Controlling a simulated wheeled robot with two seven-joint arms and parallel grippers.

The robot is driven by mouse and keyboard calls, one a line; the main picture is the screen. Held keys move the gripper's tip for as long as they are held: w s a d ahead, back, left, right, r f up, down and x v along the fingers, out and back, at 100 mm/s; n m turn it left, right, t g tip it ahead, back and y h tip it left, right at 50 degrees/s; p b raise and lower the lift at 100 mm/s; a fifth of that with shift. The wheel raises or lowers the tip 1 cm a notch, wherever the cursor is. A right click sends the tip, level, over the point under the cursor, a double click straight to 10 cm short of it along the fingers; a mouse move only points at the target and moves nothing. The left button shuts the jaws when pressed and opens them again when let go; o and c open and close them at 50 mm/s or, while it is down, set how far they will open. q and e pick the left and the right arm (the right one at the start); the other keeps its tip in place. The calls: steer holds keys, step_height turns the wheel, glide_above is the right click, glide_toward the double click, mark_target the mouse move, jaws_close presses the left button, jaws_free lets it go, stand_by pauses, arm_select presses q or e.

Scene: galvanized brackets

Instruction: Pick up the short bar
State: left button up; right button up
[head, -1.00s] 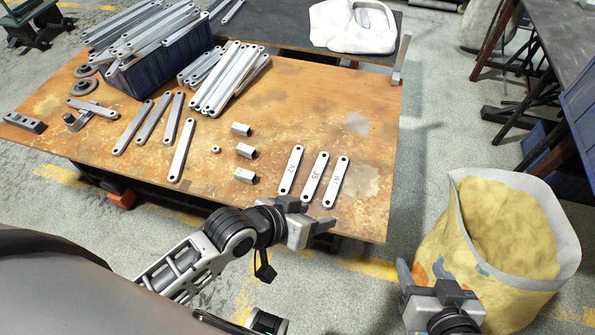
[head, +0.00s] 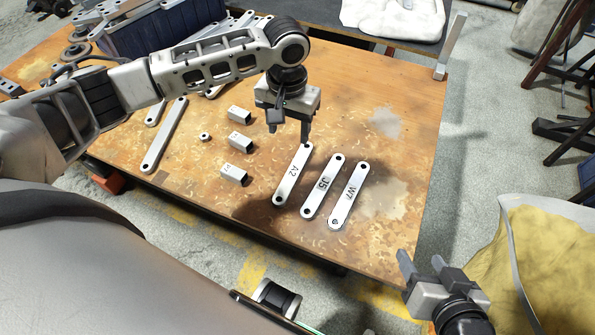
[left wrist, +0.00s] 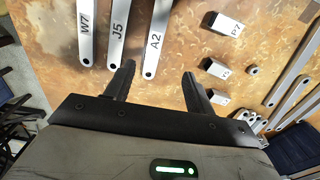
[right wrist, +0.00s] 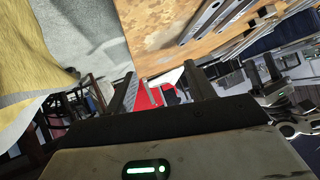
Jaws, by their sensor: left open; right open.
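Three pale grey flat bars with end holes lie side by side on the wooden table, marked A2 (head: 288,186), J5 (head: 323,186) and W7 (head: 348,196). They look close in length; I cannot tell which is the short bar. My left gripper (head: 289,132) is open and empty above the table, by the far end of bar A2. In the left wrist view, bar A2 (left wrist: 158,35) ends just beyond and between the open fingers (left wrist: 157,80), with J5 (left wrist: 118,30) and W7 (left wrist: 86,30) to the left. My right gripper (head: 420,263) is open and empty, off the table's right front.
Several small square tube pieces (head: 240,142) and a nut (head: 205,136) lie left of the marked bars. Longer bars (head: 165,135) and a blue crate (head: 150,38) are further left, partly behind my left arm. A yellow-filled sack (head: 540,260) stands right of the table (head: 410,160).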

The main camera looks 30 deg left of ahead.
arm_select(q)
steer(key=b, duration=0.2)
glide_above(294, 171)
steer(key=f, duration=0.7)
steer(key=shift+s+a+f, duration=0.25)
steer(key=shift+a, duration=0.15)
steer(key=shift+f+b, duration=0.4)
steer(key=shift+f, duration=0.2)
steer(key=shift+w+d+f+b, duration=0.1)
steer(key=shift+f+b, duration=0.2)
steer(key=shift+f, duration=0.15)
steer(key=f, duration=0.1)
steer(key=f+b, duration=0.2)
steer(key=shift+w+d+f, duration=0.15)
steer(key=shift+d+f, duration=0.1)
steer(key=shift+f, duration=0.4)
steer(key=shift+r, duration=0.1)
jaws_close()
arm_select(e)
steer(key=r+t, duration=0.1)
steer(key=a+r+t+y, duration=0.1)
steer(key=r+t+y, duration=0.1)
steer(key=r, duration=0.1)
steer(key=shift+a, duration=0.4)
